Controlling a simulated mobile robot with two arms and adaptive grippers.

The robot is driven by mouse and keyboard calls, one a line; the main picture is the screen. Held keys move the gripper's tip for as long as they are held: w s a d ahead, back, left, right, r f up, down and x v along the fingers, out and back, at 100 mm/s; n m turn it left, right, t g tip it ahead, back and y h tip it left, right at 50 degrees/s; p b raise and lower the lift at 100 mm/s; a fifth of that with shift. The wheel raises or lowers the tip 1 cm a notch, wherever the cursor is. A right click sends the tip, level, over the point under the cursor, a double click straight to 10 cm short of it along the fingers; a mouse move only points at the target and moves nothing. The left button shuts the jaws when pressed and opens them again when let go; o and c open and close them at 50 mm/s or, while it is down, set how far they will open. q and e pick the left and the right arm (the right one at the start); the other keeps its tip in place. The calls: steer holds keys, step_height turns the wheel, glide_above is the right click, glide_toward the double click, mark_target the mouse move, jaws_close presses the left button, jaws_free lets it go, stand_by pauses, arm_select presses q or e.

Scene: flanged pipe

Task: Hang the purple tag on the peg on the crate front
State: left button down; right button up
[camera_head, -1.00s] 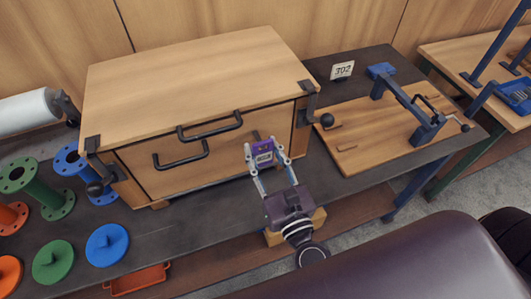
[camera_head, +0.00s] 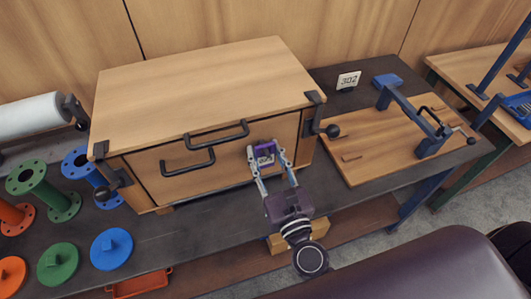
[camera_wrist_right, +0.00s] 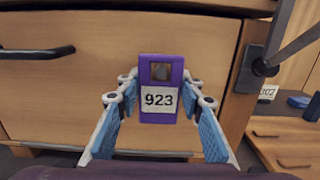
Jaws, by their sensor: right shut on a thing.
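My right gripper (camera_head: 266,160) is shut on the purple tag (camera_head: 264,149) and holds it upright at the right part of the wooden crate's front (camera_head: 225,178). In the right wrist view the tag (camera_wrist_right: 161,72) shows a white label reading 923 and a hole near its top. The gripper's fingers (camera_wrist_right: 160,84) hold it by its sides. A greyish round shape shows inside the hole; I cannot tell whether it is the peg through it or behind it. The rest of the peg is hidden by the tag. My left gripper is not in view.
Two black handles (camera_head: 217,134) are on the crate, left of the tag. A dark latch with a ball knob (camera_head: 333,131) sticks out at the crate's right corner. A wooden board with a blue clamp frame (camera_head: 410,106) and a 302 card (camera_head: 348,80) lie right. Flanged pipes (camera_head: 38,185) stand left.

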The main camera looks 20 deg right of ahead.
mark_target(266, 163)
steer(key=o, duration=1)
steer(key=shift+s+f+b, duration=0.3)
steer(key=shift+f+b, duration=0.45)
steer(key=shift+b, duration=0.1)
steer(key=shift+s+f+b, duration=0.3)
steer(key=shift+f+b, duration=0.45)
steer(key=shift+b, duration=0.05)
